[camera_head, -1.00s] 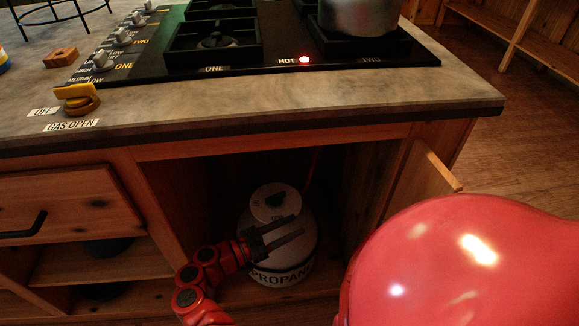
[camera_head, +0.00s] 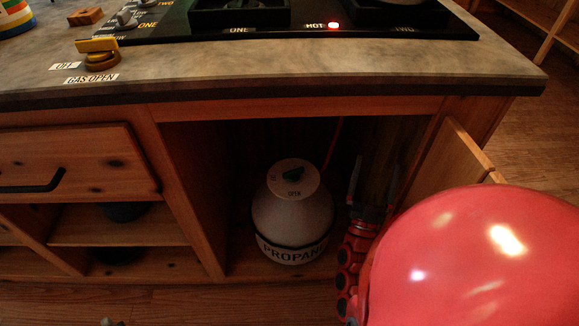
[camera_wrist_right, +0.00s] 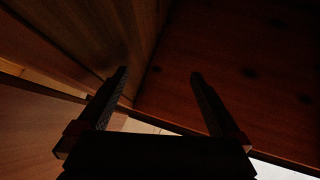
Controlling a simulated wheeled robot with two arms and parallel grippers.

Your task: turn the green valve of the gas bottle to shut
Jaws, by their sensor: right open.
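The white gas bottle (camera_head: 291,220), lettered PROPANE, stands upright in the open cabinet under the counter. Its dark green valve (camera_head: 293,175) sits on a pale round top, with the word OPEN just below it. My right gripper (camera_head: 373,172) is open and empty, to the right of the bottle and apart from it, with its fingers pointing up in the picture. In the right wrist view its two fingers (camera_wrist_right: 158,75) are spread before dark wooden panels, with nothing between them; the bottle does not show there.
The counter edge (camera_head: 280,80) overhangs the cabinet. A cabinet door (camera_head: 455,165) stands open at the right. A stove (camera_head: 300,25) with a lit red HOT light and a yellow gas handle (camera_head: 100,50) are on the counter. A thin hose (camera_head: 334,142) rises behind the bottle.

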